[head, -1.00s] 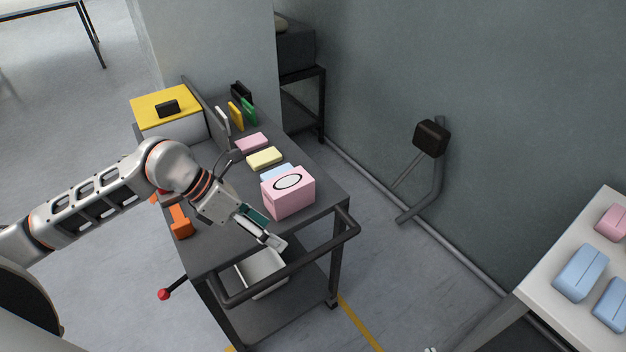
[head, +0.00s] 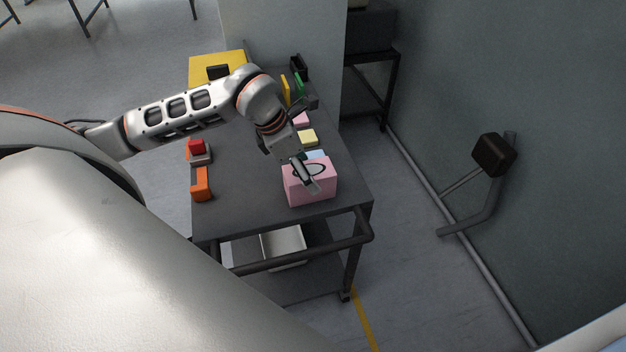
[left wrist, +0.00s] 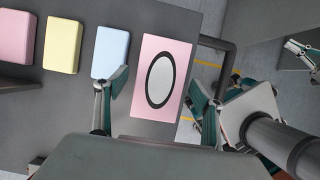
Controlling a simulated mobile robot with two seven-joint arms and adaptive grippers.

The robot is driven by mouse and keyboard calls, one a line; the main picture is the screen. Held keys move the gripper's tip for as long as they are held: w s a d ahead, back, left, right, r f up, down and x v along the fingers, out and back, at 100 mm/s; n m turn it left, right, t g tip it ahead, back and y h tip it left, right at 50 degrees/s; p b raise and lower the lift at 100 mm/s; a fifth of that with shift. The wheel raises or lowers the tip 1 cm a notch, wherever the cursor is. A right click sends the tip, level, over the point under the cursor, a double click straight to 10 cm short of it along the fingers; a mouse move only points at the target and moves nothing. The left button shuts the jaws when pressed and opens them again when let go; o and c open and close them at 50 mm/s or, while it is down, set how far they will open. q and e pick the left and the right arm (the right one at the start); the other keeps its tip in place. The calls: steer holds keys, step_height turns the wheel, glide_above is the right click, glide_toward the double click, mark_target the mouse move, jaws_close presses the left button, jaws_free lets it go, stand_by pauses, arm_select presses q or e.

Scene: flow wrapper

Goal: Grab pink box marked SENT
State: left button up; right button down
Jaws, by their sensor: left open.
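The pink box (head: 296,191) stands on the front right of the dark cart top (head: 242,205). It has a white oval with a black rim on top; I can read no lettering on it. My left gripper (head: 311,184) is above the box, pointing down. In the left wrist view the pink box (left wrist: 177,53) lies ahead between the spread fingers of the left gripper (left wrist: 158,95), one finger to each side. The fingers look apart from the box. What may be my right gripper (left wrist: 304,52) shows small at the right edge, cut off.
A light blue block (left wrist: 112,50) sits beside the box, with a yellow block (left wrist: 63,43) and a pink block (left wrist: 17,37) beyond. An orange tool (head: 201,184) lies at the cart's left edge. A cart handle (head: 300,257) runs along the front.

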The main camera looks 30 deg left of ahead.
arm_select(q)
steer(key=x, duration=0.5)
steer(key=shift+w+d, duration=0.1)
steer(key=shift+w, duration=0.05)
steer(key=shift+w+f, duration=0.1)
steer(key=shift+f, duration=0.3)
steer(key=shift+f, duration=0.25)
steer(key=c, duration=1.3)
